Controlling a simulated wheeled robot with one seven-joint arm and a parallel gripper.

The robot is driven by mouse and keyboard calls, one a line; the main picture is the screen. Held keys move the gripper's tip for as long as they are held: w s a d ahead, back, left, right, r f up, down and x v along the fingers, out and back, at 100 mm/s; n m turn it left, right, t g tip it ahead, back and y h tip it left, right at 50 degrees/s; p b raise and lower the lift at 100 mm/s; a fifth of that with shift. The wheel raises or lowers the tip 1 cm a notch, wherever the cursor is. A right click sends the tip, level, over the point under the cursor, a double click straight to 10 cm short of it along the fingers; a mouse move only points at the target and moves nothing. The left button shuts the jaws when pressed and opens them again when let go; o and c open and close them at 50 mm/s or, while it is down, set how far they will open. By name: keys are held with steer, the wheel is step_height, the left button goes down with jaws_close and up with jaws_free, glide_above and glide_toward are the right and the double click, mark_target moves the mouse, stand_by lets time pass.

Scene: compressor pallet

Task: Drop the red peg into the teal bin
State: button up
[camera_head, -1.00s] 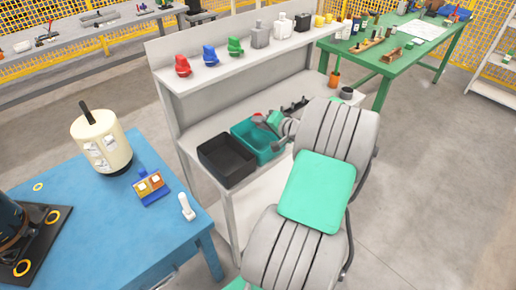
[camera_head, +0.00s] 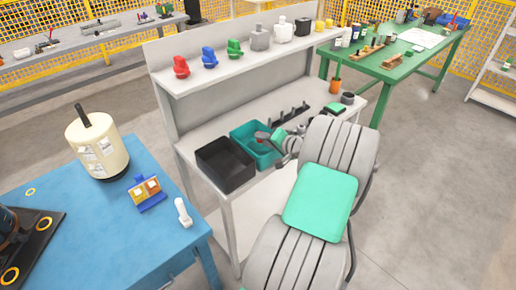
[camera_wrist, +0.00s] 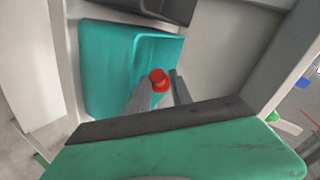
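The red peg (camera_wrist: 159,82) sits between the two grey fingers of my gripper (camera_wrist: 161,84) in the wrist view. The gripper looks shut on it, though part of the contact is hidden. In the head view the peg (camera_head: 262,135) shows as a small red spot at the tip of my gripper (camera_head: 268,136), over the teal bin (camera_head: 245,131). My arm hides part of the bin's right side.
A black bin (camera_head: 224,180) stands just left of the teal one. A dark pronged rack (camera_head: 290,112) lies behind to the right. The upper shelf (camera_head: 240,70) holds red, blue and green items. A blue table (camera_head: 95,225) is at the left.

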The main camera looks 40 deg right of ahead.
steer(key=o, duration=0.4)
steer(key=shift+c, duration=0.2)
steer(key=shift+s+f, duration=0.1)
steer(key=shift+f, duration=0.05)
steer(key=v, duration=0.7)
steer(key=shift+s+r+b, duration=0.3)
steer(key=shift+r, duration=0.05)
